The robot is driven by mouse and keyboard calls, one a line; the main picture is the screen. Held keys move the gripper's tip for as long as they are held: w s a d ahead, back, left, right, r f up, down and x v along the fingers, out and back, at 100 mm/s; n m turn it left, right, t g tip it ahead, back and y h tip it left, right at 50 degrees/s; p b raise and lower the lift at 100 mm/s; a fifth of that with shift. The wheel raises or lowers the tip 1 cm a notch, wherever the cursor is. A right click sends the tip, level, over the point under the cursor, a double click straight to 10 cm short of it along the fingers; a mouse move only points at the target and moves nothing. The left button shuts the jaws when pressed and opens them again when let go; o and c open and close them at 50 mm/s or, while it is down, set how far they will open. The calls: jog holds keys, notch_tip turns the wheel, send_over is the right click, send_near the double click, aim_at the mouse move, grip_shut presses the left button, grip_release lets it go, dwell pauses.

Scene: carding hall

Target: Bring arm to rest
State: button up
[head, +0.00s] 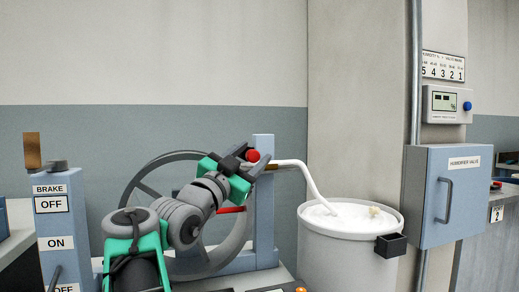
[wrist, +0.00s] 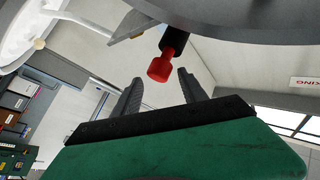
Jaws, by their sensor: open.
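My arm reaches from the lower left of the head view, and my gripper (head: 254,160) is at the blue post beside the large grey wheel (head: 172,262). Its jaws are open. A red knob (head: 253,155) shows right at the fingers. In the wrist view the red knob (wrist: 160,68) on a black stem appears between or just beyond the two dark fingertips (wrist: 158,78), with gaps on both sides. I cannot tell whether either finger touches it.
A blue brake box (head: 55,235) with a wooden-handled lever stands at left. A white pipe (head: 310,178) curves into a white drum (head: 345,250) with a black block on its rim. A blue valve cabinet (head: 445,205) hangs at right.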

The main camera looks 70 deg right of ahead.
jog(key=v, duration=0.3)
jog(key=shift+a, duration=0.15)
